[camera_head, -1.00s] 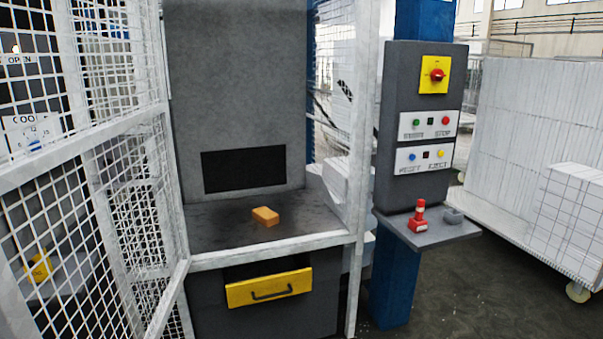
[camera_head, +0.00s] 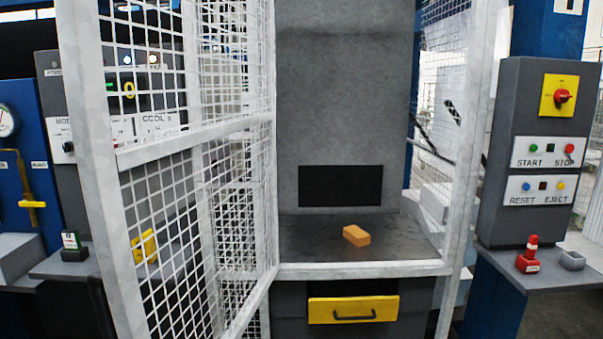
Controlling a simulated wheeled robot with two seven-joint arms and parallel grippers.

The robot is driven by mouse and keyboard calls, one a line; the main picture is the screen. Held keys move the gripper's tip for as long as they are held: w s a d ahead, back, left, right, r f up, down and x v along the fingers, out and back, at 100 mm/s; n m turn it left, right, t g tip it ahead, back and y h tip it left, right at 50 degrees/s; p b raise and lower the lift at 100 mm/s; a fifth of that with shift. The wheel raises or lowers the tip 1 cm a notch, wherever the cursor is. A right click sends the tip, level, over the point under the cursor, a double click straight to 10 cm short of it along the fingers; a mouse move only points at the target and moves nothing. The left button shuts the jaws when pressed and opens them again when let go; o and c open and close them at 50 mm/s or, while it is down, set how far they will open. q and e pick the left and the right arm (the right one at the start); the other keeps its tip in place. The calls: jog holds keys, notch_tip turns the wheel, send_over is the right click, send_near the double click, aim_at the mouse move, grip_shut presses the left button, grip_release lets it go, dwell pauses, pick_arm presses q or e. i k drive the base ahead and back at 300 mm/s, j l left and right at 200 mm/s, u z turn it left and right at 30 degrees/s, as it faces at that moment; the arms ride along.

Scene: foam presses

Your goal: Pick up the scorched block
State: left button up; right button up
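An orange-brown block (camera_head: 356,236) lies on the dark press bed (camera_head: 310,232), inside the white mesh enclosure and below a dark slot (camera_head: 340,186). From here I cannot tell whether its surface is scorched. The mesh door (camera_head: 185,180) stands swung open on the left, and the front opening before the block looks clear above the white sill bar (camera_head: 360,269). Neither of my grippers is in view.
A yellow-fronted drawer (camera_head: 353,309) sits below the bed. At right is a control panel (camera_head: 541,150) with a red knob, and a shelf holding a red device (camera_head: 528,256) and a grey tray (camera_head: 572,261). At left is a blue panel (camera_head: 20,160) with a gauge.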

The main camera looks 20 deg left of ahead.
aim_at(354, 235)
jog(key=i+j+z, duration=0.1)
jog(key=j, duration=0.65)
jog(key=i+j+z, duration=0.1)
jog(key=j, duration=0.65)
jog(key=i+j+z, duration=0.1)
jog(key=j, duration=0.7)
jog(key=i+j+z, duration=0.1)
jog(key=j, duration=0.7)
